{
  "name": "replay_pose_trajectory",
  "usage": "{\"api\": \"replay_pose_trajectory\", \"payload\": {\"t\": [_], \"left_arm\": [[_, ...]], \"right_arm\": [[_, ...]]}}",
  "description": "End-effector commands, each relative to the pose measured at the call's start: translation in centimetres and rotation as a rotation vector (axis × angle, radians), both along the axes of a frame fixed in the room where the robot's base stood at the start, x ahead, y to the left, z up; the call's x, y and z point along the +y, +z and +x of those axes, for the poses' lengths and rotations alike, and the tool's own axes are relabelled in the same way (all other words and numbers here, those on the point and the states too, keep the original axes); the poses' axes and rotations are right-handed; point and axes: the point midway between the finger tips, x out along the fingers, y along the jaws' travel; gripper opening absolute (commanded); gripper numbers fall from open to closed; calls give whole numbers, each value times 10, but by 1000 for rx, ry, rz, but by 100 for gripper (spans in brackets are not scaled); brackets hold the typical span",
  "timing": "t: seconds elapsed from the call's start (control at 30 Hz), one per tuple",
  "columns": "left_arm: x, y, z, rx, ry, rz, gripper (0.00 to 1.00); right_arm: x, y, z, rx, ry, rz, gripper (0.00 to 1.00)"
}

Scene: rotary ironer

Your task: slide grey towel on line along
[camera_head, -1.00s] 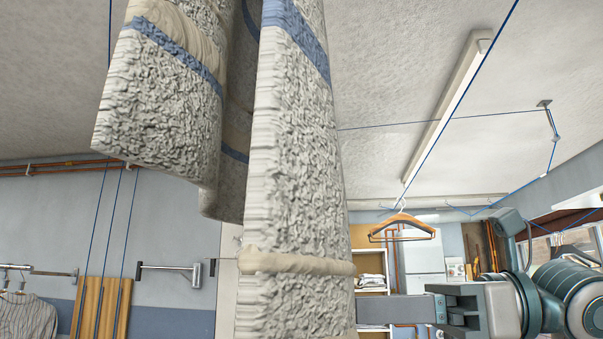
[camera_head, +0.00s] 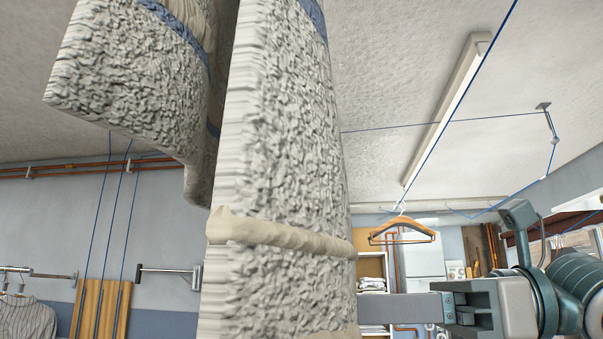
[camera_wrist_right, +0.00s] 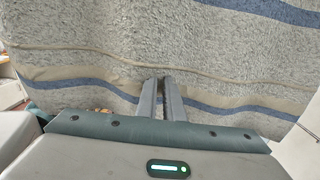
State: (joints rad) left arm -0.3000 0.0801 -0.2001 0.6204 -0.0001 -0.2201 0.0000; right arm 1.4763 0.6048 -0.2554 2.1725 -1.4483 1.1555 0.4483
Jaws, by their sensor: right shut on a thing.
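The grey towel (camera_head: 285,130), rough grey with a beige band and blue stripes, hangs large and close in the left and middle of the head view. Its top and the part of the line holding it are out of view. A blue line (camera_head: 488,52) runs from the top right down toward a hanger. My right gripper (camera_head: 362,308) comes in from the right at the towel's lower right edge. In the right wrist view its two fingers (camera_wrist_right: 162,82) are close together on the towel (camera_wrist_right: 215,55), near the beige band. My left gripper is not in view.
A wooden hanger (camera_head: 402,230) hangs farther back. A ceiling lamp (camera_head: 447,105) is above. Wooden boards (camera_head: 100,308), a wall bracket (camera_head: 170,272) and a striped garment (camera_head: 25,318) are at left. Shelves (camera_head: 372,268) stand at the back.

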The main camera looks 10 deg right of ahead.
Motion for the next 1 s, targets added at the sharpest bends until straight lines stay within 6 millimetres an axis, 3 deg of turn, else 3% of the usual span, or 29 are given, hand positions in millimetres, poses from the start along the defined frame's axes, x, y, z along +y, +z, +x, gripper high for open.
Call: {"api": "replay_pose_trajectory", "payload": {"t": [0.63,1.0], "left_arm": [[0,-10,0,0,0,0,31],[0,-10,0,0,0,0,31]], "right_arm": [[9,-1,-31,-3,1,-2,0],[10,0,-35,0,1,-1,0]]}}
